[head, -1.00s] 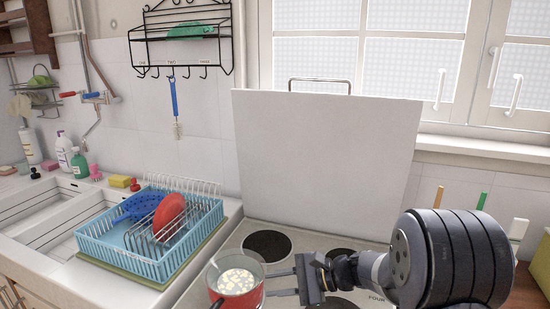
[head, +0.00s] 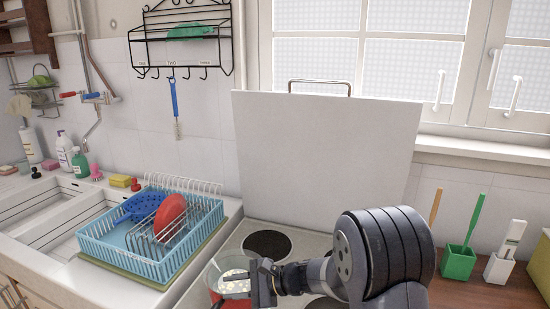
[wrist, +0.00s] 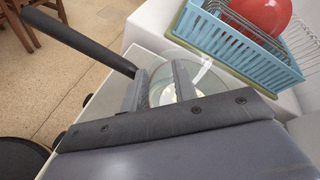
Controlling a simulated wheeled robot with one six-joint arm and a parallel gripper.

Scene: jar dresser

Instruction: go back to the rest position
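A red pot (head: 215,298) with a clear glass upper part stands on the stove at the bottom centre of the head view. Pale pieces show inside it. A long black handle (wrist: 80,40) extends to the upper left there. I see nothing held. Whether the fingers touch the pot cannot be told.
A blue dish rack (head: 105,247) with a red item (head: 170,215) stands left of the stove. A white panel (head: 325,150) stands behind the burners (head: 267,244). A green holder (head: 458,262) and a white holder (head: 498,270) stand at the right.

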